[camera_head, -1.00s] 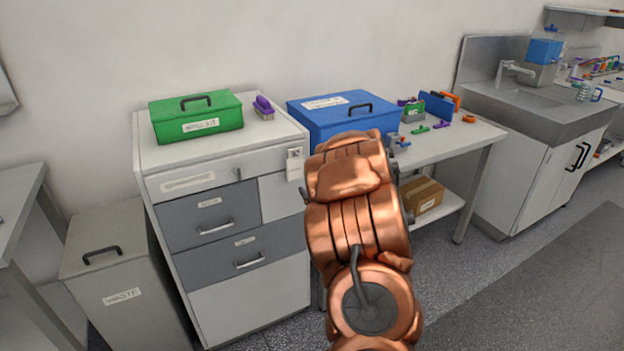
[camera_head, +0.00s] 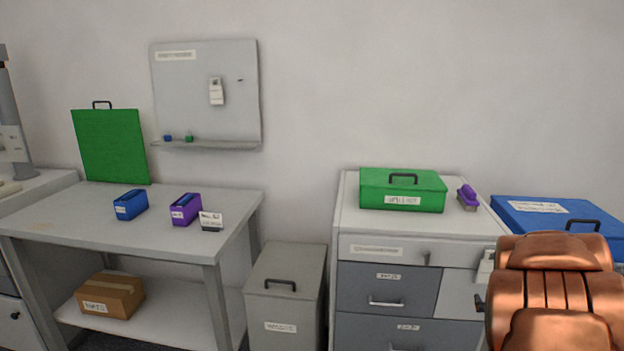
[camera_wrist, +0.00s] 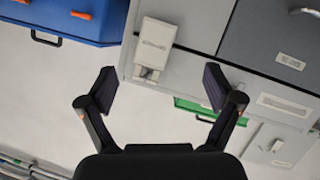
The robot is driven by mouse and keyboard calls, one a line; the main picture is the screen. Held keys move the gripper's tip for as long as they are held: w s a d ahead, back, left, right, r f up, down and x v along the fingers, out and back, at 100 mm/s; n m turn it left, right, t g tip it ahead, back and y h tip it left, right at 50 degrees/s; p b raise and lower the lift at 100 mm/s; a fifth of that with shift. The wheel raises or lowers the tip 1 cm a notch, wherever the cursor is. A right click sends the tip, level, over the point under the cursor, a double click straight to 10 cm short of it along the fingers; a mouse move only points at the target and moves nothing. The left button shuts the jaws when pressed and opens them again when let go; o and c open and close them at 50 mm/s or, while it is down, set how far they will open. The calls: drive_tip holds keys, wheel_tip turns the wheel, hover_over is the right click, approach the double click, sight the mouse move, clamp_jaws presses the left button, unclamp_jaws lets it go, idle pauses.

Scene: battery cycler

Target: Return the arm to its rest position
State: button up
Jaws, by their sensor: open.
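My copper-coloured arm (camera_head: 555,290) stands at the right edge of the head view, in front of the blue box and the right side of the drawer cabinet. My gripper is hidden in the head view. In the wrist view my gripper (camera_wrist: 158,90) shows two dark fingers spread wide apart with nothing between them. Beyond the fingers are the pale cabinet front with a small white labelled holder (camera_wrist: 155,45) and part of the blue box (camera_wrist: 75,20).
The drawer cabinet (camera_head: 388,248) carries a green box (camera_head: 420,192) and a purple brush (camera_head: 467,197). The blue box (camera_head: 550,212) is beside it. A waste bin (camera_head: 285,300) stands left of the cabinet. A table (camera_head: 90,222) at left holds blue and purple bins.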

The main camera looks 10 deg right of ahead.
drive_tip(key=s+a+r+g+y+p, duration=0.1)
drive_tip(key=s+a+g, duration=0.3)
drive_tip(key=s+a, duration=0.6)
drive_tip(key=s+a+r+n+g+y+p, duration=0.1)
drive_tip(key=s+a+g, duration=0.4)
drive_tip(key=s+a, duration=0.5)
drive_tip(key=s+a+r+g+y+p, duration=0.1)
drive_tip(key=s+a+r+g+y, duration=0.2)
drive_tip(key=s+a, duration=0.8)
drive_tip(key=a+g+y, duration=0.1)
drive_tip(key=a+g, duration=0.1)
drive_tip(key=a, duration=0.5)
drive_tip(key=shift+a+n+y, duration=0.3)
drive_tip(key=shift+n+y, duration=0.1)
